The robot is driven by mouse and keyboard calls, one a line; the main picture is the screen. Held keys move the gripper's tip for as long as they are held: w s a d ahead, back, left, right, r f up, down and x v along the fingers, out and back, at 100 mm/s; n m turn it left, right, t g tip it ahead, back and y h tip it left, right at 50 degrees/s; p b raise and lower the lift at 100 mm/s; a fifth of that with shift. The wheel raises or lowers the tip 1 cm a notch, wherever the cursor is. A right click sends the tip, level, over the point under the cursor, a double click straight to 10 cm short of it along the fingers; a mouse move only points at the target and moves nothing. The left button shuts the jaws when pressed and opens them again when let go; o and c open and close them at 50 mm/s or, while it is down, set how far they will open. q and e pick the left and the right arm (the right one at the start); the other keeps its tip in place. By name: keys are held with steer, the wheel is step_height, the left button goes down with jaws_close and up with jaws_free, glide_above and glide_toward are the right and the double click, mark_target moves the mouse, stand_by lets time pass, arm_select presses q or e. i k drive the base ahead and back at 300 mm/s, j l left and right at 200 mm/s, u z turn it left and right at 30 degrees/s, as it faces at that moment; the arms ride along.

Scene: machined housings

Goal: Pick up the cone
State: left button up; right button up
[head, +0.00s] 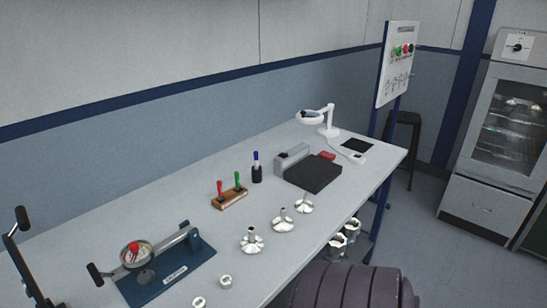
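I cannot tell for certain which thing is the cone. Several machined metal parts stand on the grey table (190,225). Three flanged silvery housings, a near one (252,241), a middle one (283,222) and a far one (304,205), stand in a row towards the right edge. Each has a narrower top on a wider base. Two small round metal pieces, one (226,281) and another (199,302), lie nearer the front. Neither of my grippers is in view.
A blue-based fixture (185,263) with a round dish (137,254) and black-handled levers stands front left. A wooden holder (229,199) carries red and green handles. A black pad (313,173) and white lamp (327,121) are farther back. A dark ribbed shape fills the bottom right.

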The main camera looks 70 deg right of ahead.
mark_target(303, 206)
steer(key=z, duration=2.35)
